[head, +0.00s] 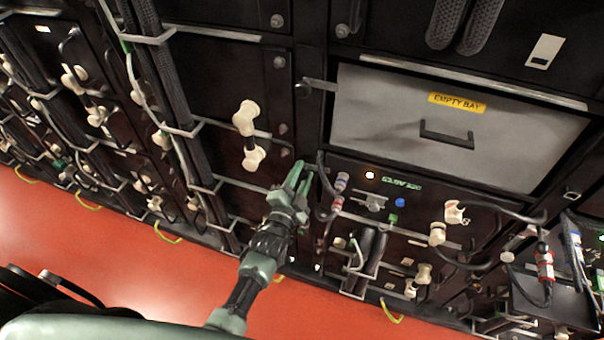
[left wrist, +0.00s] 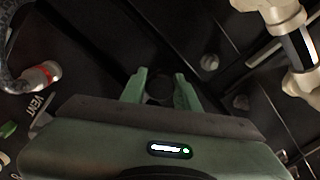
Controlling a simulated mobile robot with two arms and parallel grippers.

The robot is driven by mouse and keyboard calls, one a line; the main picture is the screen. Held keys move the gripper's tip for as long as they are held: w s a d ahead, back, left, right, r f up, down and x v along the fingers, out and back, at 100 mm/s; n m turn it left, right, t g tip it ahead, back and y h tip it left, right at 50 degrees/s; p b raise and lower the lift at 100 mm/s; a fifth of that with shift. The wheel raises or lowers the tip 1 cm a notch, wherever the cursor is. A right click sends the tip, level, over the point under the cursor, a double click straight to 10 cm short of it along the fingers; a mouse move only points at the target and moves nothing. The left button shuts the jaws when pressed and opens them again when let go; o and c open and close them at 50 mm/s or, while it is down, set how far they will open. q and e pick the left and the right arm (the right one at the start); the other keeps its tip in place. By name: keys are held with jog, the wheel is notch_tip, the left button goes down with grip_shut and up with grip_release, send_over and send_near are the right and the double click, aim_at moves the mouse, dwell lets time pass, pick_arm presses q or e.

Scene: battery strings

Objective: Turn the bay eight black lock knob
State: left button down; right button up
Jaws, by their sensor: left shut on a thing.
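My left gripper (head: 299,174) reaches up from below to the dark rack front, beside the left edge of the module under the blank panel. In the left wrist view its two green fingers (left wrist: 161,84) stand on either side of a dark round knob (left wrist: 160,90), the black lock knob, and are shut on it. In the head view the fingers hide this knob. I cannot read a bay number or tell how far the knob is turned. My right gripper is not in view.
Cream connectors (head: 246,118) stick out left of the gripper. Cables and grey-red plugs (head: 340,183) hang close at its right. Open red floor (head: 130,270) lies below.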

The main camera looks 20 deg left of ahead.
pick_arm(q)
jog(key=n, duration=0.3)
jog(key=shift+n, duration=0.3)
jog(key=n, duration=1)
jog(key=shift+n, duration=1.9)
jog(key=shift+r, duration=0.15)
jog(key=c, duration=1.1)
grip_release()
jog(key=shift+o, duration=0.2)
